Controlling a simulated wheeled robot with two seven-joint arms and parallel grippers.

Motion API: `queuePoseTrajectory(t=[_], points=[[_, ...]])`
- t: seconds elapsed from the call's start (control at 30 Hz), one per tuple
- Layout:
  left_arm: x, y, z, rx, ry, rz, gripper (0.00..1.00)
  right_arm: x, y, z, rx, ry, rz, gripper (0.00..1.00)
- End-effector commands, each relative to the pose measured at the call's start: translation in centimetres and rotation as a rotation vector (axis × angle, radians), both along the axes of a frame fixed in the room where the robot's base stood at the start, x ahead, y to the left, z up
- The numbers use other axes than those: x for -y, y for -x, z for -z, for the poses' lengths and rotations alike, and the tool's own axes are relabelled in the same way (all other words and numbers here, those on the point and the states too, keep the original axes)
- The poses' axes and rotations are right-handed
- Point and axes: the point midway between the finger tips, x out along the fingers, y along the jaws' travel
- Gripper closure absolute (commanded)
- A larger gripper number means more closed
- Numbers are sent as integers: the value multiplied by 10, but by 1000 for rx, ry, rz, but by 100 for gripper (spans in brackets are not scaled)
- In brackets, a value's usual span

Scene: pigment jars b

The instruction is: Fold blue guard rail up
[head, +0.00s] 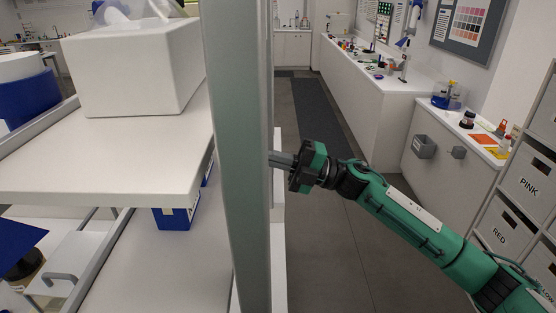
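I cannot pick out a blue guard rail with certainty in the head view. A dark blue flat piece (20,246) shows at the lower left edge, cut off by the frame. My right gripper (276,160) is at the centre, its arm coming in from the lower right. Its grey fingers point left, at the right edge of a tall grey-green upright (240,150). Their tips meet or pass behind this upright, so I cannot tell whether they touch it or how far apart they are. My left gripper is not in view.
A white shelf (110,160) left of the upright carries a white block (135,70). A blue box (178,216) sits below it. Labelled drawers (527,180) stand at the right, and a white counter (400,85) runs along the wall. The floor (335,240) between is clear.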

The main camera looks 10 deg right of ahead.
Motion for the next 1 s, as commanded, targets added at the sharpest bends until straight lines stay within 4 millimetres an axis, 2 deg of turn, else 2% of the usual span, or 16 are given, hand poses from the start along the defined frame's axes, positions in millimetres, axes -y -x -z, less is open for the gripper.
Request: queuePoseTrajectory(t=[0.4,1.0], points=[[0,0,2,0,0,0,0,-18,-4,-11,1,-2,-1,100],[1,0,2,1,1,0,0,-21,-4,-12,0,-2,0,100]])
